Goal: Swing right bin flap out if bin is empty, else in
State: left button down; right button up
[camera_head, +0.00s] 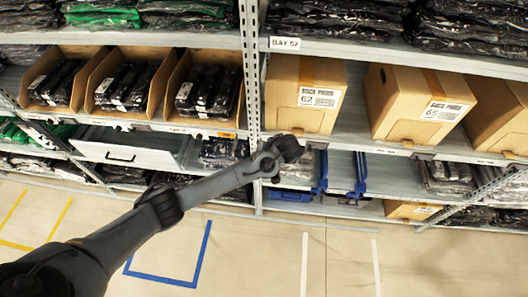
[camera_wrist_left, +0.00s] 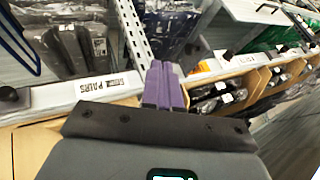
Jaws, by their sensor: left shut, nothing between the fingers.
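My left arm reaches across the head view, its wrist end (camera_head: 283,150) in front of the rack post and lower shelf. In the left wrist view my left gripper (camera_wrist_left: 165,85) shows purple fingers pressed together, empty. On the lower shelf, right of my wrist, stand two upright blue panels (camera_head: 322,172), (camera_head: 361,174), with a blue base (camera_head: 290,195) below. I cannot tell which panel is a bin flap. Packed garments (camera_head: 296,168) show beside the left panel; the space between the panels looks bare, its depth hidden. My right gripper is not in view.
Closed cartons (camera_head: 305,95) stand on the shelf above. Open cardboard bins (camera_head: 208,90) of dark garments stand to the left. A grey panel with a black handle (camera_head: 120,155) slopes below them. The floor in front is clear, with a blue taped outline (camera_head: 205,255).

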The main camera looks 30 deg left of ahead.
pick_arm(q)
jog(key=a+f+p, duration=0.1)
jog(key=a+f, duration=0.3)
jog(key=a, duration=0.3)
jog(key=shift+s+f, duration=0.25)
jog(key=shift+s, duration=0.1)
